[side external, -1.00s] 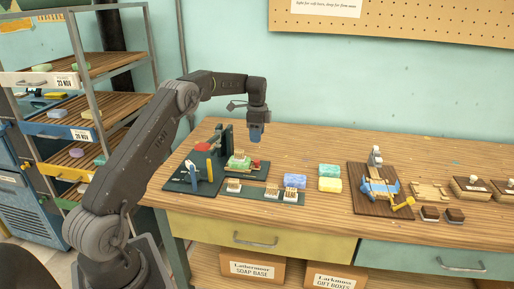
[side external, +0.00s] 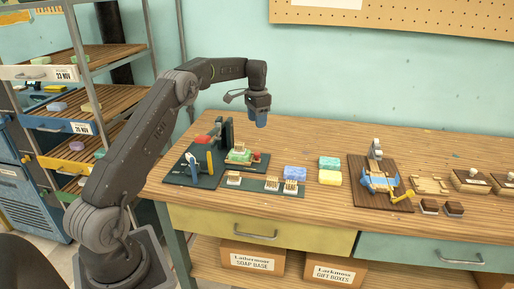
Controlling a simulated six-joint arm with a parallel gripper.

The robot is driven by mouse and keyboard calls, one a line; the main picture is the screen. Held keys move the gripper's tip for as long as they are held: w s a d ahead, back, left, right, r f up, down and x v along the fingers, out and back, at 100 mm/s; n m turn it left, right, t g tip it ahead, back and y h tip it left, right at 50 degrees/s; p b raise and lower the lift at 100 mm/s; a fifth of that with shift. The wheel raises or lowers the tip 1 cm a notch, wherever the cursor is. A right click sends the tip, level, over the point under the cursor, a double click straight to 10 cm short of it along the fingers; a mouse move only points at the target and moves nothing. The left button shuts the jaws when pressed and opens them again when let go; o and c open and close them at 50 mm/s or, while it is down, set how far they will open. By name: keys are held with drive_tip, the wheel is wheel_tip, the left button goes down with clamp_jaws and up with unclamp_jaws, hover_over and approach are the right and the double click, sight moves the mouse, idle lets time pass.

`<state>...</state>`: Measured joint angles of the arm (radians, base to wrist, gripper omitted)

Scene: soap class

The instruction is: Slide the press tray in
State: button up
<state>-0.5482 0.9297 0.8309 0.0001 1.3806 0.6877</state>
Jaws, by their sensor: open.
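My gripper (side external: 261,120) hangs in the air, pointing down, above the back of the bench near the press. It is open and nothing shows between its jaws. The press (side external: 227,134) is a dark upright frame on a dark green base board (side external: 178,172) at the bench's left end. What looks like the press tray (side external: 239,160) sits at the right side of the press, with a green soap bar (side external: 240,153) on it. Whether it lies under the press head cannot be told at this size.
Brush-like blocks (side external: 271,185) stand on a strip in front. Blue (side external: 294,173) and yellow (side external: 330,177) soaps lie to the right, then a brown board with a blue device (side external: 379,182). A drying rack (side external: 108,110) stands left. Bare bench lies behind.

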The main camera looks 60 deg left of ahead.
sight(257, 153)
wheel_tip(257, 153, down, 14)
drive_tip(key=n, duration=2.8)
drive_tip(key=shift+r+n, duration=0.1)
drive_tip(key=shift+n, duration=0.2)
drive_tip(key=shift+c, duration=0.4)
clamp_jaws()
